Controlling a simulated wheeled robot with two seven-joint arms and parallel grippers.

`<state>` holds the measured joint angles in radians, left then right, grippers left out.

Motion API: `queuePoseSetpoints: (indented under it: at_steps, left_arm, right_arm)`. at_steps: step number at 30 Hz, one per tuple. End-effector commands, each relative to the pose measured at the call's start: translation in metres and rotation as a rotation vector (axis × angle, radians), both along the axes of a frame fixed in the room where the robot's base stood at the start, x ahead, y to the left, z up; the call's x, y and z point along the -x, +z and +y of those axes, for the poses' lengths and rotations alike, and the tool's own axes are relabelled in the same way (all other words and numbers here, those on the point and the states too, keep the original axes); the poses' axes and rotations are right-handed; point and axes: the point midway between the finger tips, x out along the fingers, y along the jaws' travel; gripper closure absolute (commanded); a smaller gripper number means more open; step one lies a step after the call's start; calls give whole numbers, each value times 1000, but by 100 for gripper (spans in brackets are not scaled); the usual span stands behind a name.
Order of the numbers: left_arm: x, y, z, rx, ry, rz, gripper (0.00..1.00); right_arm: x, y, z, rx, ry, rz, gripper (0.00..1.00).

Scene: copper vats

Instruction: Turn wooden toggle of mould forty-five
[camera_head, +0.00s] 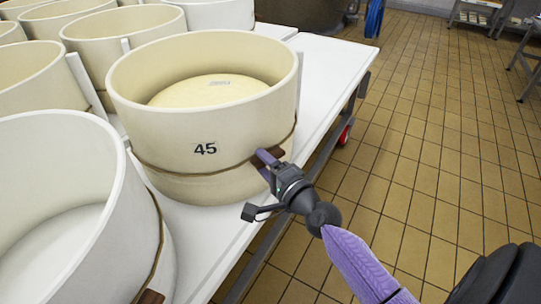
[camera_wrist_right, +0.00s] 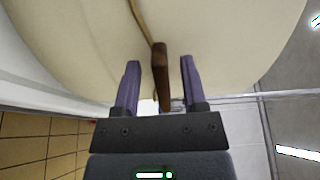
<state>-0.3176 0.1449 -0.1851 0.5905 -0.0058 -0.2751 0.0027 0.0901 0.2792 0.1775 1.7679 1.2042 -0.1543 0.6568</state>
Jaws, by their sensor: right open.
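Mould forty-five (camera_head: 202,160) is a cream round mould with a "45" label, standing on the white table with a pale cheese (camera_head: 205,91) inside. A cord runs around its lower wall to the brown wooden toggle (camera_head: 279,153) on its right side. In the right wrist view the toggle (camera_wrist_right: 161,76) lies between the two purple fingers, with a gap on each side. My right gripper (camera_head: 264,163) is open at the toggle, and it also shows in the right wrist view (camera_wrist_right: 160,78). My left gripper is not in view.
An empty-looking mould (camera_head: 60,200) stands close at the front left, with its own cord and toggle. Several other moulds (camera_head: 120,40) fill the table behind. The white table (camera_head: 325,75) has a bare right edge, and the tiled floor (camera_head: 440,130) beside it is clear.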

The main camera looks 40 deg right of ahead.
Motion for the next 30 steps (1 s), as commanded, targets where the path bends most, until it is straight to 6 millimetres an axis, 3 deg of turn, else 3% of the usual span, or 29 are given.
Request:
queuePoseSetpoints:
  at_steps: [9, 13, 28, 30]
  left_arm:
    - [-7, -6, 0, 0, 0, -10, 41]
    - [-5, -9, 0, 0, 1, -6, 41]
    - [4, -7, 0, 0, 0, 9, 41]
    - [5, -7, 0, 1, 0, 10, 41]
  right_arm:
    - [69, -3, 0, 4, 3, 7, 46]
    - [88, -3, -1, 3, 2, 6, 46]
    - [95, 0, -1, 1, 1, 1, 46]
    - [96, -9, -2, 21, -2, 23, 46]
